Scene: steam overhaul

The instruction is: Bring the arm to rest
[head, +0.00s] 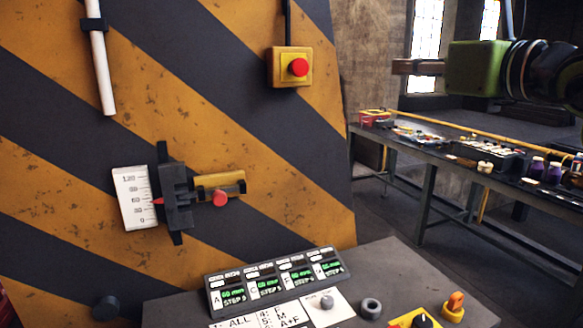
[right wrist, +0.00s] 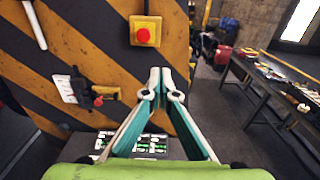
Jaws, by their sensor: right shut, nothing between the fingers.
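My right gripper (head: 408,67) is at the upper right of the head view, with its green body on the dark wrist. It is raised in free air, in front of the dim background above the long bench. In the right wrist view the two teal fingers of the gripper (right wrist: 161,76) come together at their pale tips. They are shut with nothing between them. The fingers point towards the striped panel (head: 230,120), apart from it as far as I can tell. My left gripper is not in view.
The panel carries a red button on a yellow box (head: 290,67) and a slider with a scale (head: 176,196). Below stands a console with a green-lit display (head: 275,281), knobs and switches. A long bench (head: 430,160) with parts stands at the right.

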